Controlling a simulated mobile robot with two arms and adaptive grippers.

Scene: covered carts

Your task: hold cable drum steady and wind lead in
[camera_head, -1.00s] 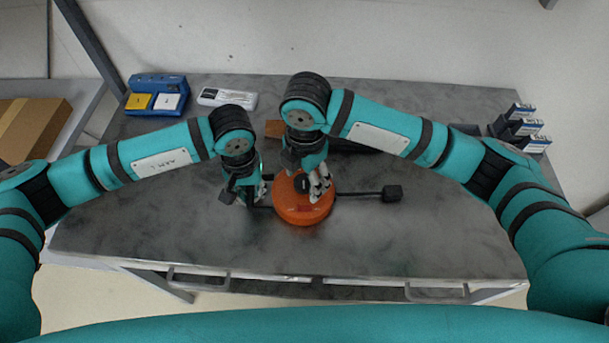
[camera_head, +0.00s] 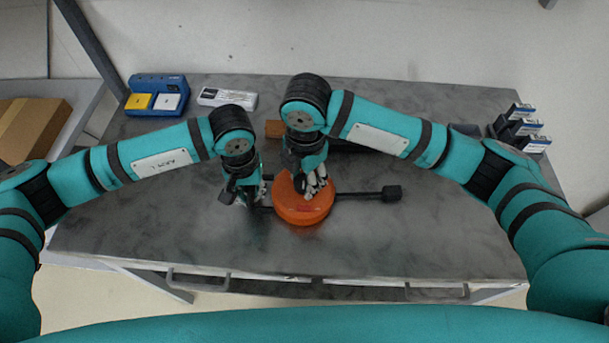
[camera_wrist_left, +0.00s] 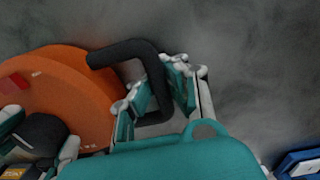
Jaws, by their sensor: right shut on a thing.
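The orange cable drum (camera_head: 297,211) lies flat on the grey bench. The black lead (camera_head: 355,196) runs right from it to a black plug (camera_head: 391,194). My right gripper (camera_head: 310,187) is over the top of the drum, shut on the dark crank knob (camera_wrist_left: 40,136). My left gripper (camera_head: 246,194) is at the drum's left side. In the left wrist view its fingers (camera_wrist_left: 158,98) stand on either side of the drum's black bent handle (camera_wrist_left: 128,52), very close to it. Whether they press on the handle cannot be told.
On the bench (camera_head: 420,240), a blue charger (camera_head: 157,83) and a white box (camera_head: 227,97) stand at the back left. Several dark boxes (camera_head: 520,128) stand at the right edge. A brown block (camera_head: 274,128) lies behind the arms. The bench front is clear.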

